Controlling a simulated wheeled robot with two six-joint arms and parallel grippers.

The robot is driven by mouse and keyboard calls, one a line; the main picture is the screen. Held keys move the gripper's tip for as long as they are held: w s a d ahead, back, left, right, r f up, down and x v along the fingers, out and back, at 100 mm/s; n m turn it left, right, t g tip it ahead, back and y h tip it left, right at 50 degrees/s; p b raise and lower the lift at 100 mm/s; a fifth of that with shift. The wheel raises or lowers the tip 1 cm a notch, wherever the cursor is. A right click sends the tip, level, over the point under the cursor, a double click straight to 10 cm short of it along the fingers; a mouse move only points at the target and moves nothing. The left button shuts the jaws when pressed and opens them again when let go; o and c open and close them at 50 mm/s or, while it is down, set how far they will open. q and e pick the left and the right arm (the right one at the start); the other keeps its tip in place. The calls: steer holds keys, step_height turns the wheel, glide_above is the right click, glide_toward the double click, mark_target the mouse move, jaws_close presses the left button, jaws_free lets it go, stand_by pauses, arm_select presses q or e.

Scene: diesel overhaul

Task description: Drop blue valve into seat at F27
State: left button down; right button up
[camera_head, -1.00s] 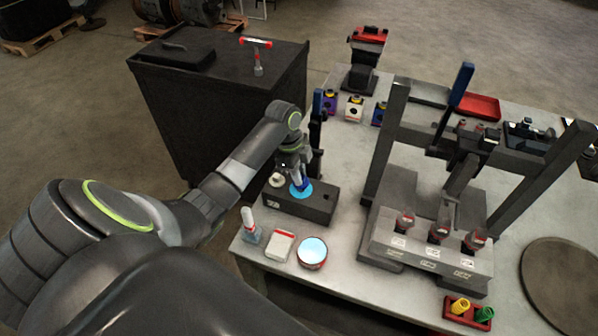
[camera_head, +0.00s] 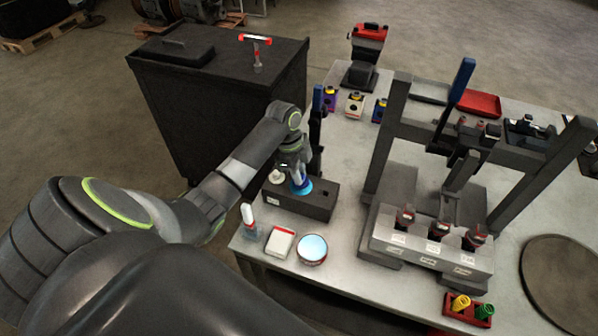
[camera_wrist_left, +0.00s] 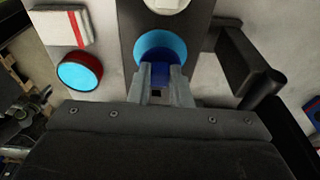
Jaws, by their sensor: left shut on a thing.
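My left gripper (camera_head: 297,176) is shut on the blue valve (camera_head: 297,180), upright over the dark seat block (camera_head: 322,208) at the table's near left. In the left wrist view, my left gripper (camera_wrist_left: 162,82) has its fingers closed on the dark blue part of the valve (camera_wrist_left: 159,70). A light blue disc (camera_wrist_left: 152,42) lies around it on the block (camera_wrist_left: 133,28). I cannot tell whether this disc is the valve's head or the seat's surface, nor whether the valve touches the block. The block's label is too small to read. My right gripper is out of view.
A red-rimmed tin (camera_head: 312,250), a white pad (camera_head: 280,242) and a small bottle (camera_head: 249,220) stand in front of the block. A dark post (camera_head: 316,130) rises behind it. A large black frame (camera_head: 385,150) stands to the right.

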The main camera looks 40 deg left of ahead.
arm_select(q)
steer(key=shift+f, duration=0.2)
steer(key=shift+f, duration=0.4)
steer(key=shift+f, duration=0.1)
stand_by(0.5)
steer(key=c, duration=1.3)
jaws_free()
steer(key=shift+o, duration=0.6)
steer(key=o, duration=0.3)
